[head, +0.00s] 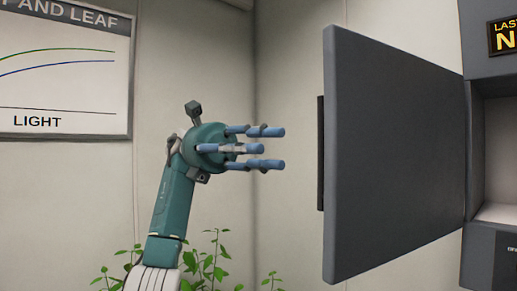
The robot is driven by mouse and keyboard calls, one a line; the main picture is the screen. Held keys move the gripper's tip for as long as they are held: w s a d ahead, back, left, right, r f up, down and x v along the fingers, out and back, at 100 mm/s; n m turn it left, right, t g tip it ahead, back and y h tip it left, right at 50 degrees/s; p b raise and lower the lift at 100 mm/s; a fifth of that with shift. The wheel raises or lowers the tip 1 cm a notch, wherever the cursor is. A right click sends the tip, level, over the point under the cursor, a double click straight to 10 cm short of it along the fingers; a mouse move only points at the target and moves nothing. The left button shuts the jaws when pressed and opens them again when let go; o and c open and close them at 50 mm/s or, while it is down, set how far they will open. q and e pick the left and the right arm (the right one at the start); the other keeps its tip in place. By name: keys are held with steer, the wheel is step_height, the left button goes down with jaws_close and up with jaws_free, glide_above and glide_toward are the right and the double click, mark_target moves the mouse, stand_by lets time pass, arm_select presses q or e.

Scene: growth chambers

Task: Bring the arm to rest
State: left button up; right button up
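My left arm (172,197) comes up from the bottom, left of centre, in the head view. It is green with a white lower part. My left gripper (272,147) is raised and points right, with its blue fingers spread apart. Nothing shows between the fingers. The fingertips are in the air, a short way left of the grey door in the picture, with a gap between them. My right gripper is not in view.
A grey chamber door (395,155) stands swung open at the right. Behind it is a lit chamber opening (497,150) with a display (503,36) above. Green plants (205,265) stand low behind my arm. A chart (65,70) hangs on the pale wall.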

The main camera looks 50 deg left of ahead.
arm_select(q)
steer(key=shift+a, duration=0.4)
stand_by(0.3)
